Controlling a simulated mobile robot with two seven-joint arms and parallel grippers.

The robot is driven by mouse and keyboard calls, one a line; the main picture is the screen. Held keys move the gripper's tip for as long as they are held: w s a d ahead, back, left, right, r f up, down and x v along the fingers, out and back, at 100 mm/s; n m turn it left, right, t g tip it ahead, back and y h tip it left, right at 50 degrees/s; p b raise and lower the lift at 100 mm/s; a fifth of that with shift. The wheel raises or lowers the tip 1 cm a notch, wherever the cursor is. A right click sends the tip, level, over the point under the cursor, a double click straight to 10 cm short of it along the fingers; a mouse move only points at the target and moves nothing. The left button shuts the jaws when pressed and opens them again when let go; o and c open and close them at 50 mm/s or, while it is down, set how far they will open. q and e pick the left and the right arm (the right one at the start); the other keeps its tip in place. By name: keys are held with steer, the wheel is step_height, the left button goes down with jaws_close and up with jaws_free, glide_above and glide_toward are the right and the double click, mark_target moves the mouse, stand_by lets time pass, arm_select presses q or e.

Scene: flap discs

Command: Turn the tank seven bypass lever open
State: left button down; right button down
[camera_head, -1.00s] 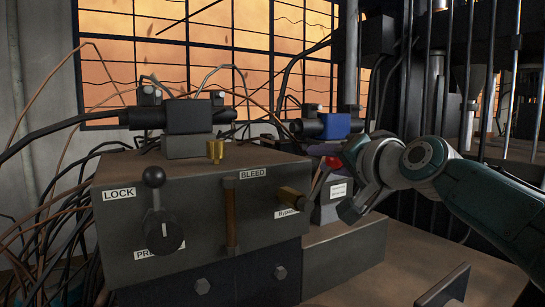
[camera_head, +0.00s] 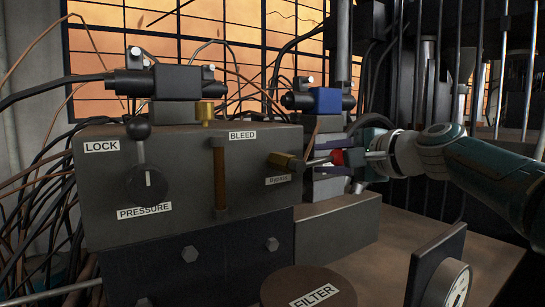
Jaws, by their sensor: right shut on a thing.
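The bypass lever is a thin rod with a red knob (camera_head: 338,157), coming out of a brass fitting (camera_head: 284,160) above the label "Bypass" (camera_head: 278,180) on the grey block's right side. The rod lies nearly level, pointing right. My right gripper (camera_head: 343,157) reaches in from the right and is shut on the red knob, which its fingers partly hide. My left gripper is out of view. No tank number can be read.
The grey block (camera_head: 185,205) also carries a black PRESSURE lever (camera_head: 146,180) and a copper BLEED tube (camera_head: 220,178). A round FILTER cap (camera_head: 300,288) and a gauge (camera_head: 456,285) stand in front. Vertical bars (camera_head: 455,80) rise behind my right arm.

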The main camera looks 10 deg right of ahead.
steer(key=shift+f+m, duration=0.3)
steer(key=shift+f, duration=0.15)
steer(key=c, duration=0.5)
jaws_free()
steer(key=shift+s+d+r+p, duration=0.15)
steer(key=shift+s+r+p, duration=0.15)
steer(key=shift+s+p, duration=0.1)
steer(key=p+v, duration=0.3)
steer(key=v, duration=0.6)
steer(key=shift+f, duration=0.15)
